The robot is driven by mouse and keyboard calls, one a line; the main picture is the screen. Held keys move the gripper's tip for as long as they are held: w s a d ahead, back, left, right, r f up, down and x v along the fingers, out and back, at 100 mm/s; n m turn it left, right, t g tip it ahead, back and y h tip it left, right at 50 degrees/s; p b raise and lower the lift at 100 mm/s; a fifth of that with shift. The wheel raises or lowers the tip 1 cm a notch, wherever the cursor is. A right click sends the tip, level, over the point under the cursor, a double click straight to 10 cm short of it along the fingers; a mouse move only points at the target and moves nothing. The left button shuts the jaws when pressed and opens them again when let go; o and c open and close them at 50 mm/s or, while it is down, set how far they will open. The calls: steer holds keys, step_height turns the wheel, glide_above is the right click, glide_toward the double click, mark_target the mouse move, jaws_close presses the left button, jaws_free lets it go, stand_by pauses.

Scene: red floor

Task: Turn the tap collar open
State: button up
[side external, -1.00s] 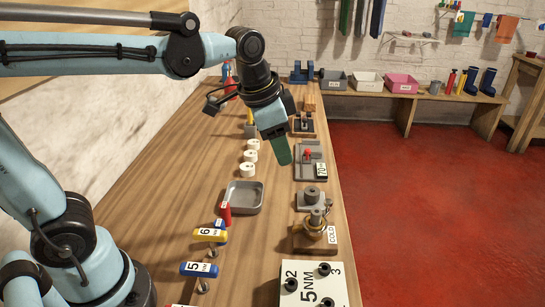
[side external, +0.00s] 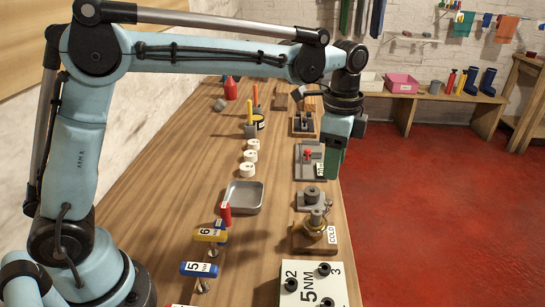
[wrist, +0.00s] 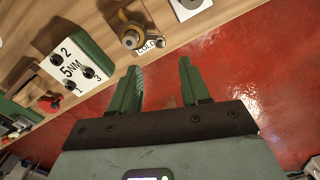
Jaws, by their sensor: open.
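The tap with its brass collar (side external: 316,226) stands on a wooden block with a COLD label (side external: 332,234), near the right edge of the bench. In the wrist view the tap collar (wrist: 132,36) shows at the top, beyond the left finger. My gripper (side external: 334,165) hangs above the bench's right edge, farther along the bench than the tap and apart from it. Its two green fingers (wrist: 160,70) are spread, with nothing between them but red floor behind.
A board marked 5NM (side external: 312,290) with black knobs stands in front of the tap. A grey fixture (side external: 311,198) sits just behind it. A grey tray (side external: 243,197), white rings (side external: 247,170) and numbered-handle tools (side external: 199,269) lie to the left. Open red floor (side external: 440,200) is right.

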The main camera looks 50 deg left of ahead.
mark_target(328, 200)
step_height(328, 200, down, 9)
steer(key=shift+f, duration=0.15)
steer(key=shift+c, duration=0.3)
jaws_close()
